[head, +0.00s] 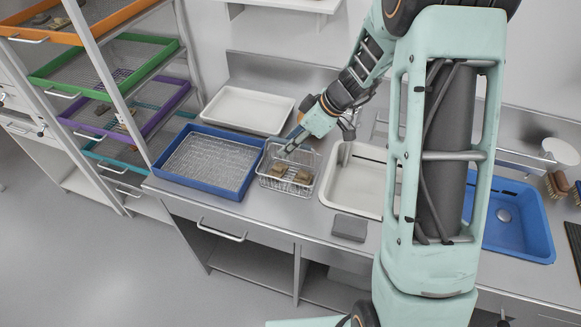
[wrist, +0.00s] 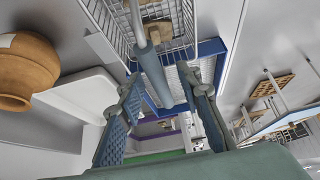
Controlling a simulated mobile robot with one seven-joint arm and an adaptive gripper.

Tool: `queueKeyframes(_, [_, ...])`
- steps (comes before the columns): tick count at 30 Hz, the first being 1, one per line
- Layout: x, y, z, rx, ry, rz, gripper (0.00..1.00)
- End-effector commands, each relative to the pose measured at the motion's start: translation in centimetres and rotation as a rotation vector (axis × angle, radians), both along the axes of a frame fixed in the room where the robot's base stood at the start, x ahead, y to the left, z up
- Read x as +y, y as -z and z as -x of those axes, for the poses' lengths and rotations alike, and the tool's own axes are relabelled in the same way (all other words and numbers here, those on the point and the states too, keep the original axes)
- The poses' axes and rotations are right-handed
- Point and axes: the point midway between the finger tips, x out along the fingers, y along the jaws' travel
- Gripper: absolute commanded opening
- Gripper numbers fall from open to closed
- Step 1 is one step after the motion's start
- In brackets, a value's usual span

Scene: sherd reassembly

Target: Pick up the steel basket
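The steel basket (head: 284,188) is a wire basket standing upright on the steel counter, with brownish sherds (head: 303,177) inside. In the wrist view its wire side (wrist: 112,30) fills the top, with a sherd (wrist: 158,30) inside. Its handle has a blue-grey grip (wrist: 151,72), which lies between my two fingers. My gripper (head: 290,148) is above the back of the basket, pointing down. In the wrist view my gripper (wrist: 160,92) has its fingers apart, one on each side of the grip, with visible gaps. Whether either finger touches the grip is unclear.
A blue tray with mesh (head: 188,184) stands close to the left of the basket. A white tray (head: 216,115) is behind. A white basin (head: 352,190) is close on the right. A grey block (head: 349,227) lies at the front edge. Coloured rack trays (head: 68,84) stand left.

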Motion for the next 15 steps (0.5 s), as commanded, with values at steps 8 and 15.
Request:
queueKeyframes(8, [0.04,0.11,-0.06,-0.001,0.000,0.001,0.28])
queueKeyframes(15, [0.04,0.09,-0.06,-0.001,0.001,0.000,0.01])
